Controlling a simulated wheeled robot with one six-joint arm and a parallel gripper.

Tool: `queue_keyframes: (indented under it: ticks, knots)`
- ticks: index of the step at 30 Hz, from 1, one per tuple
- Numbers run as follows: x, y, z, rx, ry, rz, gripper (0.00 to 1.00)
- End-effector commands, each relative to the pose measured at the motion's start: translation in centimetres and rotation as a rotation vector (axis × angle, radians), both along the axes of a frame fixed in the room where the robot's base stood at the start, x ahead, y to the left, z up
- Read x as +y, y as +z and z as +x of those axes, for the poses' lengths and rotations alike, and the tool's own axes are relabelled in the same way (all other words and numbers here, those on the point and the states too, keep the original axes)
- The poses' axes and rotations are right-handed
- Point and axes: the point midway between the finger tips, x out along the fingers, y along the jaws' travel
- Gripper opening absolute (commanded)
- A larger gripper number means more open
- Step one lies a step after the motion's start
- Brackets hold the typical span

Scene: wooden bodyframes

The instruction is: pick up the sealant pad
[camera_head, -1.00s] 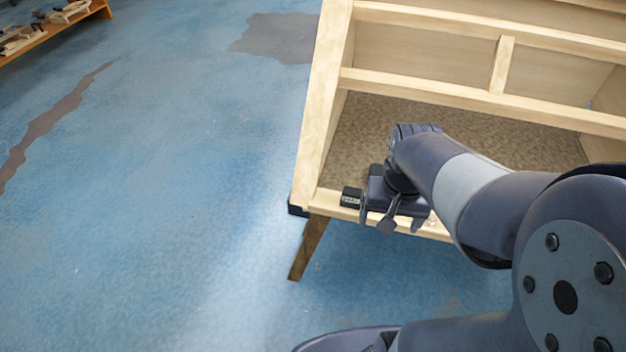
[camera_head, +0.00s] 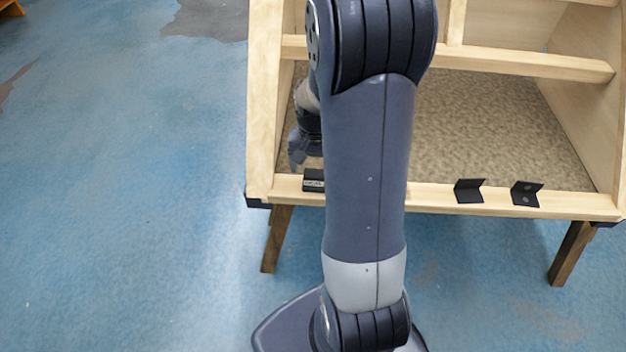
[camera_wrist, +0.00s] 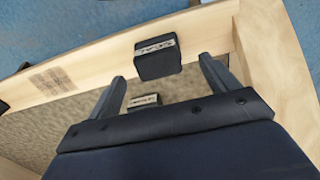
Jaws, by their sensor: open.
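The sealant pad looks to be a small black block with a pale printed label (camera_head: 314,180). It rests on the front wooden rail near its left end. In the wrist view the black block (camera_wrist: 158,58) lies just ahead of my fingertips, roughly between their lines. My gripper (camera_wrist: 162,70) is open, with nothing held between its fingers. In the head view my gripper (camera_head: 302,148) is just behind and left of the block, over the frame's inside, partly hidden by my arm. A second small labelled item (camera_wrist: 145,100) shows between the fingers, partly hidden.
The wooden frame (camera_head: 262,120) stands on legs, with a speckled panel (camera_head: 490,130) inside. Two black angle brackets (camera_head: 469,190) (camera_head: 526,193) sit on the front rail to the right. A brown mark (camera_wrist: 52,81) is on the rail. Blue floor is clear at left.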

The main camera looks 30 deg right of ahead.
Motion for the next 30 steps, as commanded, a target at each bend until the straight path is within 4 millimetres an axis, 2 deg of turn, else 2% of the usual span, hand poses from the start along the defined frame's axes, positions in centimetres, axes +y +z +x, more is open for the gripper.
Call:
queue_keyframes:
  ticks: [10, 20, 30]
  knots:
    - [0.2, -4.6, -0.5, 0.002, 0.001, 0.0, 0.82]
    - [0.2, -5.2, -0.4, -0.001, 0.001, -0.001, 0.82]
    - [0.2, -5.2, -0.4, 0.0, 0.001, 0.0, 0.55]
